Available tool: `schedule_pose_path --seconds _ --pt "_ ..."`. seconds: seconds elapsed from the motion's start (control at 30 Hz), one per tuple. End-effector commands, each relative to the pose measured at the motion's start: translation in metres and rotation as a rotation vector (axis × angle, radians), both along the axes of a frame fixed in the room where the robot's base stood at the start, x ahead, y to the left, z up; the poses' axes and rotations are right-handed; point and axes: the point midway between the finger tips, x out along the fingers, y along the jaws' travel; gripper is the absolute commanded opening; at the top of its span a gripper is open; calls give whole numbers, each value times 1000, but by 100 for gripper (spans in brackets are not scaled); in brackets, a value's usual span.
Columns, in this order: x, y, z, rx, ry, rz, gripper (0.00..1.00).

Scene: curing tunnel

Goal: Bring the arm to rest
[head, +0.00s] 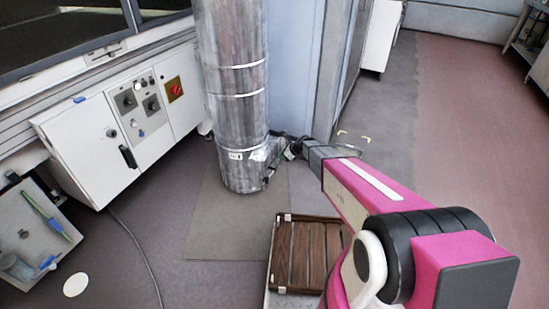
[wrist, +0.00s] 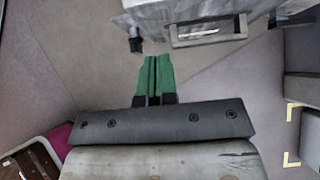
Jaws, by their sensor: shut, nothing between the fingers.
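My arm, pink with black joints, reaches from the lower right of the head view toward the foot of a large metal duct (head: 237,95). My gripper (head: 285,154) shows small and partly blurred at the arm's far end, close beside the duct's lower right side in the picture. In the wrist view my gripper (wrist: 152,62) has two green fingers lying together, shut and empty. The grey floor shows beyond them. Whether the gripper touches the duct I cannot tell.
A white cabinet (head: 93,135) with a control panel and red switch stands left. A tray (head: 30,232) with a green-blue pen is at lower left. A slatted brown wooden crate (head: 297,254) sits below my arm. A cable crosses the floor. Open floor (head: 460,130) lies right.

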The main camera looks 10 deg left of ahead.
Motion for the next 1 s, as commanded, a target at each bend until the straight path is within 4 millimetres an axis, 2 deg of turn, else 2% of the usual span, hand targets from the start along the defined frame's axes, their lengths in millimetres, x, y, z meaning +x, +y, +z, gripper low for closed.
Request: schedule_pose_path --seconds 0.03,0.2,0.57,0.67,0.77,1.0 --pt "-5 -8 10 1 -1 -1 0" --pt "-10 -26 27 0 0 -1 0" --pt "-14 -37 40 -4 -3 7 0" --pt "-24 -44 48 -36 -37 55 0" --pt "-47 -61 64 -113 -112 176 0" --pt "-131 -128 119 -402 -359 684 0"
